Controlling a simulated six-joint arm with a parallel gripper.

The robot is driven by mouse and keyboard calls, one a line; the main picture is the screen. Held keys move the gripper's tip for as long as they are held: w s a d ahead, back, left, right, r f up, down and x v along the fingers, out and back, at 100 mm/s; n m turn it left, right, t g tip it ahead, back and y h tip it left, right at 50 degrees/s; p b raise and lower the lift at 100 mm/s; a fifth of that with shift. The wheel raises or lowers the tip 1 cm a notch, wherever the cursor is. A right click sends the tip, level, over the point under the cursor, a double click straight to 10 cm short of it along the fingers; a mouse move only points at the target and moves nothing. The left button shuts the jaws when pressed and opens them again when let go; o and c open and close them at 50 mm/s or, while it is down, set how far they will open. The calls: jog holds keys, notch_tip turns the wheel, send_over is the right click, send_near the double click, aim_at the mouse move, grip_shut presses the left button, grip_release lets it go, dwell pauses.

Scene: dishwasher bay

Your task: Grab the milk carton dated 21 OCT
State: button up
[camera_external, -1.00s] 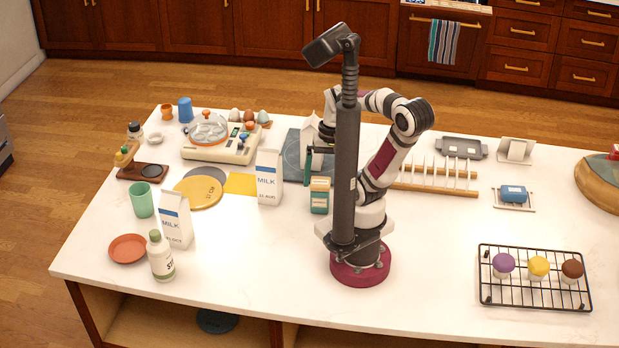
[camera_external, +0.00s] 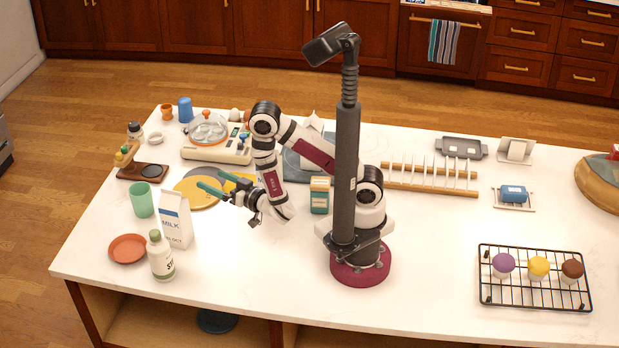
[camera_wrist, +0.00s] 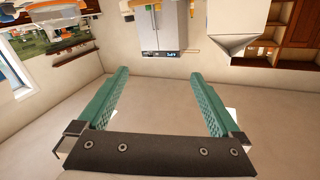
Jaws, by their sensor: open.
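A white milk carton (camera_external: 175,222) with a blue top band stands upright on the left of the counter in the external view. Its small date appears to end in OCT; the digits are hard to read. My gripper (camera_external: 214,181) is open and empty above the counter, to the upper right of this carton and apart from it. Its green fingers point left, over the yellow disc. In the wrist view nothing is between the fingers of my gripper (camera_wrist: 160,73).
A white-and-green bottle (camera_external: 161,257) stands close in front of the carton, a green cup (camera_external: 142,200) behind left, and an orange plate (camera_external: 128,248) to its left. A teal-and-brown box (camera_external: 319,195) stands right of my gripper. The front middle counter is clear.

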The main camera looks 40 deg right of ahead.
aim_at(184, 207)
jog(key=s+a+f+n+g+y, duration=0.3)
jog(key=s+a+f+n+y, duration=0.1)
jog(key=s+a+n+y, duration=0.15)
jog(key=shift+h, duration=0.45)
jog(key=x, duration=0.8)
jog(key=shift+w+a+f, duration=0.1)
jog(key=shift+w+a, duration=0.15)
jog(key=x, duration=0.5)
jog(key=shift+w+a, duration=0.15)
jog(key=shift+a, duration=0.1)
grip_shut()
